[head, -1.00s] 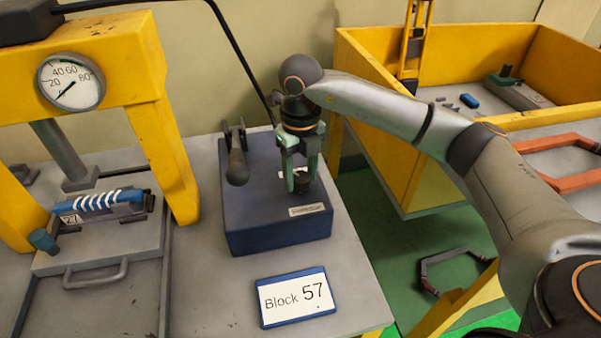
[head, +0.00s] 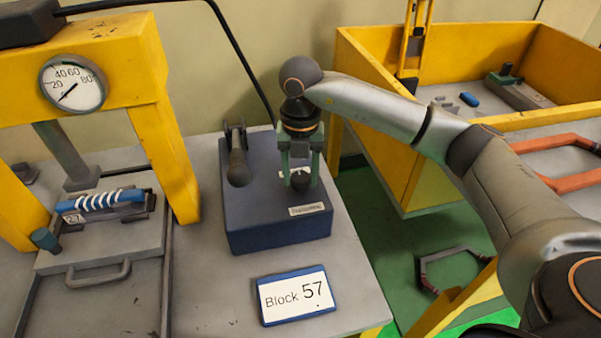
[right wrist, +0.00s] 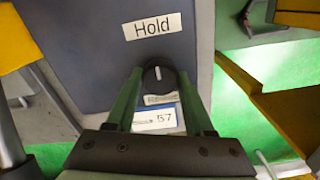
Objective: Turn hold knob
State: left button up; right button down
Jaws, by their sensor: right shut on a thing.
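The dark hold knob (head: 301,182) sits on top of the blue control box (head: 262,232), between the fingers of my right gripper (head: 301,178). The gripper points down and is shut on the knob. In the right wrist view the two green fingers stand on either side of the round knob (right wrist: 157,78). A white pointer line on the knob points up in that picture, toward the white "Hold" label (right wrist: 152,26). My left gripper is not in view.
A lever (head: 238,165) stands left of the knob on the same box. A "Block 57" card (head: 296,297) lies in front of the box. A yellow press with a gauge (head: 73,85) stands at left. A yellow bin (head: 385,165) is at right.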

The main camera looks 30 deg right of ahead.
aim_at(301, 177)
jog(key=shift+r, duration=0.1)
dwell(0.3)
jog(key=shift+c, duration=1.4)
grip_release()
notch_tip(301, 177, up, 12)
jog(key=shift+r, duration=0.2)
